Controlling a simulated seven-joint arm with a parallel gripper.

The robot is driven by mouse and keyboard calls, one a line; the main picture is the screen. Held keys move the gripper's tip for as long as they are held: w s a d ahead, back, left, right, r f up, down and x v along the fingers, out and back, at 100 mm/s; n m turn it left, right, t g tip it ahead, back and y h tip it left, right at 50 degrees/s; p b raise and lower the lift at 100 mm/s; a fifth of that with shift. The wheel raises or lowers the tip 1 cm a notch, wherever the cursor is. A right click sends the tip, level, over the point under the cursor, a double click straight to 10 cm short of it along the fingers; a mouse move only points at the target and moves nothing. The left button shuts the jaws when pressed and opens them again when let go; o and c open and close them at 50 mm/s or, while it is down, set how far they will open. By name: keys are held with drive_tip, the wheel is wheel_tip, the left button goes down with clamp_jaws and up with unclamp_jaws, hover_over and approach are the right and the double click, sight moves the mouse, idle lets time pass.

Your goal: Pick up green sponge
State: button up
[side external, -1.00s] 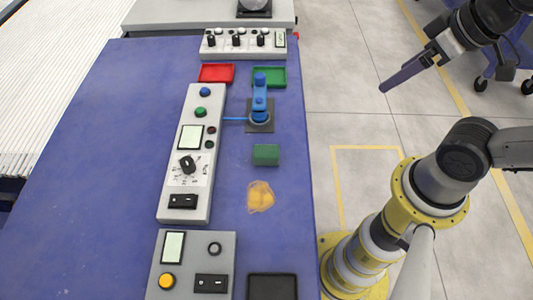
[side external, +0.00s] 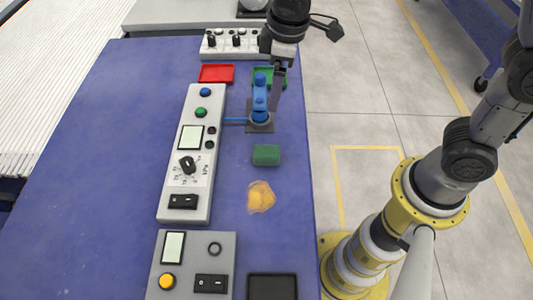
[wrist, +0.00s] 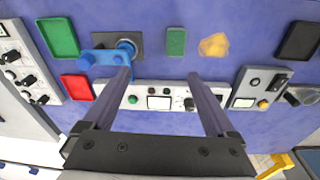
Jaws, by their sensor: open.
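The green sponge (side external: 266,155) is a small green block lying on the blue table, right of the long control panel. In the wrist view the sponge (wrist: 176,41) lies beyond the fingertips, between them from left to right. My gripper (side external: 277,105) hangs at the back right of the table, by the blue pipe fixture, apart from the sponge. In the wrist view my gripper (wrist: 160,74) shows two dark fingers spread wide with nothing between them.
A blue pipe fixture (side external: 260,103) stands behind the sponge. A yellow-orange patch (side external: 260,197) lies in front of it. A long control panel (side external: 191,150) is on the left. Red (side external: 216,73) and green (wrist: 59,37) trays sit at the back. A black tray (side external: 272,287) is at the front.

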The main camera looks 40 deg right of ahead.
drive_tip(key=n+g, duration=0.1)
hover_over(269, 151)
wheel_tip(269, 151, down, 5)
drive_tip(key=shift+h, duration=0.3)
wheel_tip(269, 151, down, 14)
drive_tip(key=shift+r, duration=0.2)
drive_tip(key=c, duration=1.4)
